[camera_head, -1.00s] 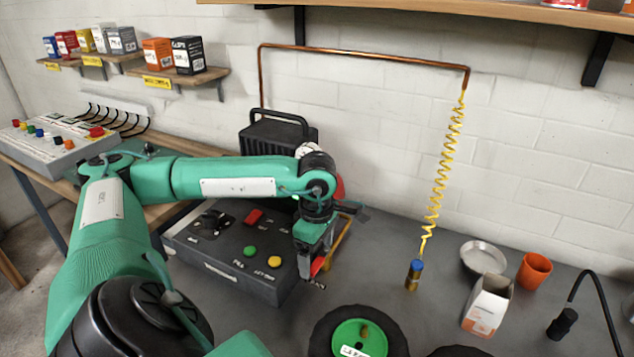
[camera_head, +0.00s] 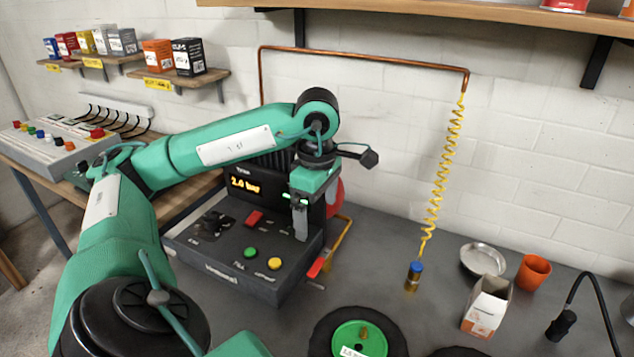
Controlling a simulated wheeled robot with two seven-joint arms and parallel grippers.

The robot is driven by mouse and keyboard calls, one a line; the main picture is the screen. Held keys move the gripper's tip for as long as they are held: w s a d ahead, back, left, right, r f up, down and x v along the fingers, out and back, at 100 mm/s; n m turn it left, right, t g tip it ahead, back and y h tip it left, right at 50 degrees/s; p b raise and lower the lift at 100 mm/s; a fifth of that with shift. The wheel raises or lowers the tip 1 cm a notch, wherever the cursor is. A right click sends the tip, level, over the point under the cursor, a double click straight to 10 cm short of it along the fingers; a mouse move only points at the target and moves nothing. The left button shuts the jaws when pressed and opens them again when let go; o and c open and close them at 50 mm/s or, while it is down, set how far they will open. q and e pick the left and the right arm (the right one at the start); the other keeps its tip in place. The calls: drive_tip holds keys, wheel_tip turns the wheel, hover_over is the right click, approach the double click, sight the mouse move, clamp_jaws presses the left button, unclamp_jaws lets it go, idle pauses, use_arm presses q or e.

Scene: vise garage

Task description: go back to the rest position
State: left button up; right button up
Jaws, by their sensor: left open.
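My left arm comes in from the left, bent at a raised elbow joint. My left gripper (camera_head: 300,222) points down in front of the black compressor (camera_head: 250,250) with its lit "2.0 bar" display, red switch, and green and yellow buttons. The gripper is open, and I see nothing held in it. It is above the table, near the machine's right side. My right gripper is not in view.
A wheel with a green hub (camera_head: 355,338) lies at the front. A yellow coiled hose (camera_head: 438,185) hangs from a copper pipe. A dish (camera_head: 483,259), orange cup (camera_head: 534,271), white box (camera_head: 487,305) and black lamp (camera_head: 562,323) stand right. Shelves line the wall.

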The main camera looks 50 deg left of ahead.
use_arm(q)
drive_tip(key=shift+r, duration=0.85)
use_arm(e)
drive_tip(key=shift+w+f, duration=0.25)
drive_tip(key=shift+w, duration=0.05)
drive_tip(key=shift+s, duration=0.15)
